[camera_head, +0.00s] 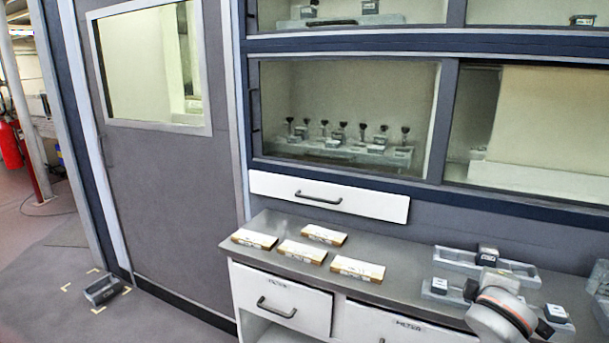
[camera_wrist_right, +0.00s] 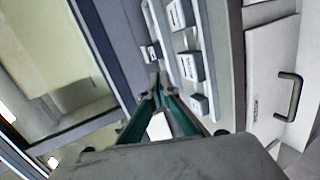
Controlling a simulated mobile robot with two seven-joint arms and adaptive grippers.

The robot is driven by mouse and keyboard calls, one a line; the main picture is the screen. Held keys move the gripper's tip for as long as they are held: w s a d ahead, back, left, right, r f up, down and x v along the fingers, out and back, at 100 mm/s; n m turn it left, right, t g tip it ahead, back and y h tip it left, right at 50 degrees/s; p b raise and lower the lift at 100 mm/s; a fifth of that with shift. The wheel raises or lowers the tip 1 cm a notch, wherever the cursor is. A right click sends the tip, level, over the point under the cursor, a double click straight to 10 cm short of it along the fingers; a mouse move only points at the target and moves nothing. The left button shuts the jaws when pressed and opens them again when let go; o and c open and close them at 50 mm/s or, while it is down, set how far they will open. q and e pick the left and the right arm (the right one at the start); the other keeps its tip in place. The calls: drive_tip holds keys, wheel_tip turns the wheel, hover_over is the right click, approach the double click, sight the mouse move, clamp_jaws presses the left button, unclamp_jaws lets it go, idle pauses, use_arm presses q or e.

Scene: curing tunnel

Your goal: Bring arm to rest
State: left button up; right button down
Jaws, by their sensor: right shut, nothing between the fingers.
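My right arm (camera_head: 503,309) comes into the head view at the lower right, over the right part of the counter. Its gripper cannot be made out there. In the right wrist view my right gripper (camera_wrist_right: 157,82) is shut, with its green fingers together at the tips and nothing held. A grey tray (camera_wrist_right: 170,66) with several small dark, labelled blocks lies beyond and to the right of the fingertips. My left gripper is in neither view.
The counter (camera_head: 393,262) bears several flat labelled boxes (camera_head: 302,251) and, at right, grey trays (camera_head: 523,268) with dark blocks. Glazed cabinets stand behind. Drawers with handles (camera_head: 275,308) are below. A small grey crate (camera_head: 102,290) lies on the floor at left, between yellow corner marks.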

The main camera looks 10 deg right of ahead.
drive_tip(key=s+a+f+m+g+y, duration=0.1)
drive_tip(key=s+a+f+g+y, duration=0.1)
drive_tip(key=s+a+f, duration=0.65)
drive_tip(key=s+a+f+m+g+y, duration=0.1)
drive_tip(key=s+a+f+m+y, duration=0.15)
drive_tip(key=s+f, duration=1.1)
drive_tip(key=a+f+m+t+y, duration=0.1)
drive_tip(key=a+f+y, duration=0.2)
drive_tip(key=a+f, duration=0.3)
drive_tip(key=a+f+m+t+y, duration=0.1)
drive_tip(key=a+f+t+y, duration=0.1)
drive_tip(key=a+f, duration=0.4)
drive_tip(key=a+y, duration=0.1)
drive_tip(key=a, duration=0.3)
drive_tip(key=shift+w, duration=0.2)
drive_tip(key=shift+a+y, duration=0.1)
drive_tip(key=shift+y, duration=0.15)
